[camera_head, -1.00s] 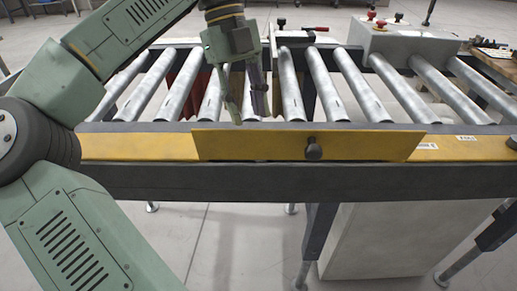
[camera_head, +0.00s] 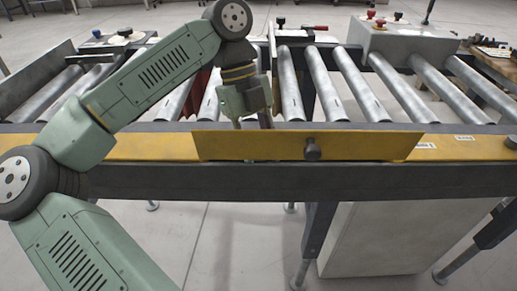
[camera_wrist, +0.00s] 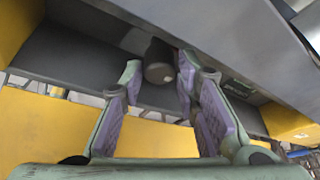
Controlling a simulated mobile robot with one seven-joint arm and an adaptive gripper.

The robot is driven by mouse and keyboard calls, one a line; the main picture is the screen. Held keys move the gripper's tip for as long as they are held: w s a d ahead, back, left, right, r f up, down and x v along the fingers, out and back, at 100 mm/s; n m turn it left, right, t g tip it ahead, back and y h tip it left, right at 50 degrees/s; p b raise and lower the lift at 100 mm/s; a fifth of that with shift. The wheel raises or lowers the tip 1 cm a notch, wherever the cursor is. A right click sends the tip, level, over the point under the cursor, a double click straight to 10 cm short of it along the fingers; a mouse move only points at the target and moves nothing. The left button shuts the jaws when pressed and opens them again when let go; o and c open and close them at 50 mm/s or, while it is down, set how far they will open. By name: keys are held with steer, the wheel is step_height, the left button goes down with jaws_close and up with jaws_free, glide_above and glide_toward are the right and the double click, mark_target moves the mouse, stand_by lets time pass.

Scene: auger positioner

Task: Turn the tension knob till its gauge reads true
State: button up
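A dark cylindrical knob (camera_wrist: 158,62) sits between the fingertips in the wrist view. My gripper (camera_wrist: 157,82) is open, with one finger on each side of the knob. I cannot tell whether either finger touches it. In the head view my gripper (camera_head: 247,108) is low behind the yellow plate (camera_head: 240,145), which hides its fingertips and that knob. Another dark round knob (camera_head: 312,149) stands on the front of the yellow plate. I cannot make out a gauge reading; a small greenish plate (camera_wrist: 238,88) right of the fingers is too unclear to read.
A roller conveyor (camera_head: 360,88) runs across behind the yellow plate, close around my gripper. A grey box with red buttons (camera_head: 405,40) stands over the rollers at the right. The floor in front of the conveyor is clear.

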jaws_close()
steer(key=shift+m, duration=0.3)
steer(key=m+y, duration=0.1)
steer(key=m, duration=0.2)
steer(key=shift+d+y, duration=0.1)
steer(key=shift+y, duration=0.2)
steer(key=shift+w+r+m+g+y+p, duration=0.1)
steer(key=shift+m+g+y+p, duration=0.35)
steer(key=shift+m, duration=1.15)
steer(key=shift+o, duration=0.8)
jaws_free()
